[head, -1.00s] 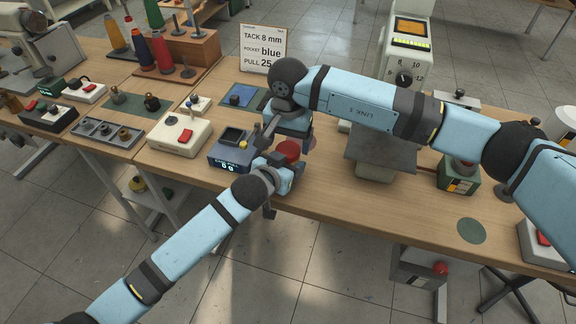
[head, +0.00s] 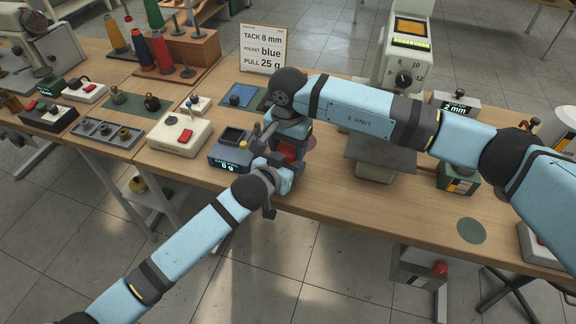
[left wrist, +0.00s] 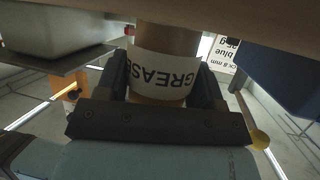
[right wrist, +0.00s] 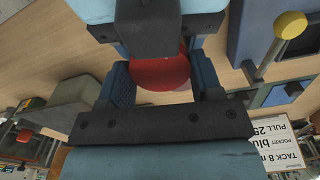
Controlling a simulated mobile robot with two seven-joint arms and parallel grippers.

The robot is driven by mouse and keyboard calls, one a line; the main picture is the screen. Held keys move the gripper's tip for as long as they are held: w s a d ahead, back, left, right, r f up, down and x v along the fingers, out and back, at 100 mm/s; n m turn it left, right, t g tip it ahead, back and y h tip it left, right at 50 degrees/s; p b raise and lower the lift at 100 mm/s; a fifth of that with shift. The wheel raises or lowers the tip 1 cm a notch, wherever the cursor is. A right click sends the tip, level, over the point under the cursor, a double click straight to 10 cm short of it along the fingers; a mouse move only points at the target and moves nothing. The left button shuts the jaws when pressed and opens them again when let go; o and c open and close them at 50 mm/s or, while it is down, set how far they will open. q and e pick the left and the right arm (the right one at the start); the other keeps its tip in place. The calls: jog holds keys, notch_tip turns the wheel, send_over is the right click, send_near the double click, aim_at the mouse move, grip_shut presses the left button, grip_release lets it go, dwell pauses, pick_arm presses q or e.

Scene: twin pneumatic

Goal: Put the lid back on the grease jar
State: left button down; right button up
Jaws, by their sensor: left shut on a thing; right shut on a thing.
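The grease jar (left wrist: 165,65), a pale cylinder with a white GREASE label, stands between the fingers of my left gripper (left wrist: 165,85) in the left wrist view. That gripper also shows in the head view (head: 280,166), shut on the jar at the table's front edge. My right gripper (right wrist: 163,82) comes from above and is shut on the red round lid (right wrist: 160,73). The lid also shows as a red patch between the two grippers in the head view (head: 287,150). The grippers hide the jar's rim, so I cannot tell whether the lid touches it.
A white box with a red button (head: 180,137) is farther left. A grey plate on a pale machine (head: 378,153) is to the right. The table's front edge is close.

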jog(key=shift+m, duration=0.9)
jog(key=o, duration=1)
jog(key=shift+r, duration=2.3)
jog(key=shift+c, duration=0.3)
